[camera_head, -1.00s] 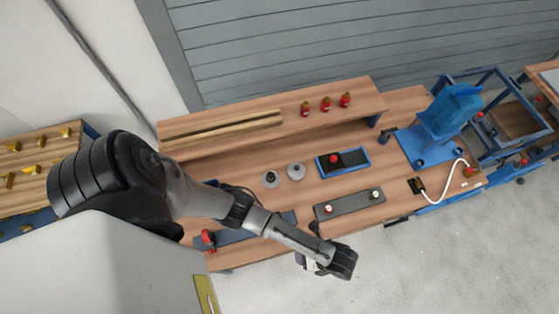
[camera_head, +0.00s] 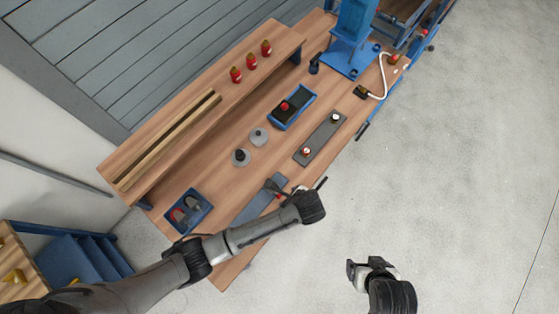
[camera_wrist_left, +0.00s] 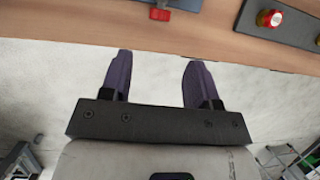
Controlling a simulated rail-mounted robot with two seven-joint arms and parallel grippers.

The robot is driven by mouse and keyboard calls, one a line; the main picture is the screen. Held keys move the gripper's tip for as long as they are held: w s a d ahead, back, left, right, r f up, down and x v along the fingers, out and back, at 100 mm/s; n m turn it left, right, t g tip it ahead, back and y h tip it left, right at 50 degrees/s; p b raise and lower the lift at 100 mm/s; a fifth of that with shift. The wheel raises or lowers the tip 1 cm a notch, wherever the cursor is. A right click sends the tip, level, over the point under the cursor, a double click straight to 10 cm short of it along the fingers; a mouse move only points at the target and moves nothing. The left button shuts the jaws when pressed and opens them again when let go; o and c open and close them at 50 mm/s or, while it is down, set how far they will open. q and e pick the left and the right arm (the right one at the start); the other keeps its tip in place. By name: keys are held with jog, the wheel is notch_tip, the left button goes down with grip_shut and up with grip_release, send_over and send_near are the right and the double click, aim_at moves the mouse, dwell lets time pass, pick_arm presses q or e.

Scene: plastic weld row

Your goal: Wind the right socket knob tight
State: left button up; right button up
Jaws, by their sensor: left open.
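A dark grey plate (camera_head: 320,137) with two small knobs lies near the bench's front edge. The right socket knob (camera_head: 335,117) is at its upper right end, the other knob (camera_head: 306,150) at its lower left end; both look pale on top. In the left wrist view, a red knob with a pale top (camera_wrist_left: 269,18) stands on the plate at top right. My left gripper (camera_head: 298,187) is open and empty by the bench's front edge, apart from the knobs; its fingers (camera_wrist_left: 157,80) show over the floor. My right gripper (camera_head: 364,267) looks open and empty over the floor.
A blue-grey strip (camera_head: 262,197) with a red clamp (camera_wrist_left: 160,14) lies by my left gripper. Two grey discs (camera_head: 258,137), a blue tray (camera_head: 293,107) and a blue bin (camera_head: 188,212) stand behind. Red bottles (camera_head: 251,62) are on the shelf. The floor in front is clear.

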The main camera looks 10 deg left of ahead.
aim_at(280, 195)
pick_arm(q)
jog(key=b+x, duration=0.1)
jog(key=x, duration=0.8)
jog(key=shift+x, duration=1.05)
jog(key=shift+c, duration=0.2)
